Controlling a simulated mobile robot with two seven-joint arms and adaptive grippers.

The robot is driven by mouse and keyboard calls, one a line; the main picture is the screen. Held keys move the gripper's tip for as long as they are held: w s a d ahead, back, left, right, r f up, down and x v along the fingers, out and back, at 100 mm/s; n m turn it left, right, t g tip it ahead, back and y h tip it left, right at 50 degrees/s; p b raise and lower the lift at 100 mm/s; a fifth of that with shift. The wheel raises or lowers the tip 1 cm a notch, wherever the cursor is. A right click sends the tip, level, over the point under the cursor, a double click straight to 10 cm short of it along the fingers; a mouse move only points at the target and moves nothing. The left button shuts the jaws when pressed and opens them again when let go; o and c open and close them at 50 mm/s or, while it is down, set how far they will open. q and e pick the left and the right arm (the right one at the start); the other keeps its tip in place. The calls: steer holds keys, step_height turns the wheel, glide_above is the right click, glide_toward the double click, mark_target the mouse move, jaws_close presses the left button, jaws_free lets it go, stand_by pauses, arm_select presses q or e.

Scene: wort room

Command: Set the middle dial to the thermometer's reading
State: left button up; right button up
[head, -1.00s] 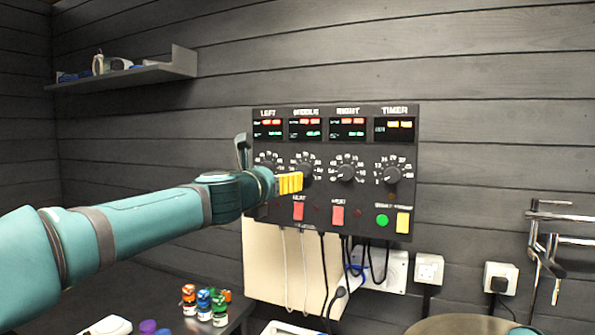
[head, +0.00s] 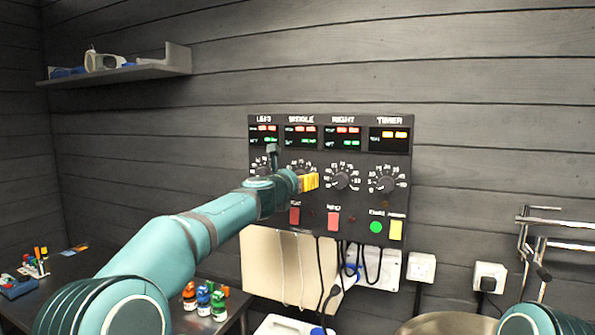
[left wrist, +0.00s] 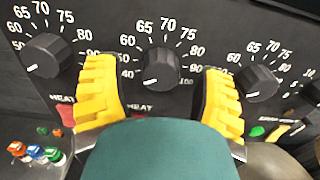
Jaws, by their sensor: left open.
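The black control panel (head: 360,212) on the wall has dials labelled LEFT, MIDDLE, RIGHT and TIMER, each under a small display. The middle dial (head: 300,171) is partly covered by my left gripper (head: 310,182) in the head view. In the left wrist view the middle dial (left wrist: 160,66) sits between and beyond the two yellow fingers of the left gripper (left wrist: 160,98). The fingers are spread wide with clear gaps beside the knob. Its white mark points to the lower left. The middle display (head: 301,136) has red and green digits too small to read. I cannot make out a thermometer.
The left dial (left wrist: 45,55) and right dial (left wrist: 259,82) flank the middle one. Red switches (head: 333,221), a green button (head: 376,227) and a yellow one (head: 396,230) lie below. Cables hang under the panel. Small bottles (head: 204,299) stand lower left.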

arm_select(q)
steer(key=shift+w+d, duration=0.2)
steer(key=shift+w, duration=0.1)
jaws_close()
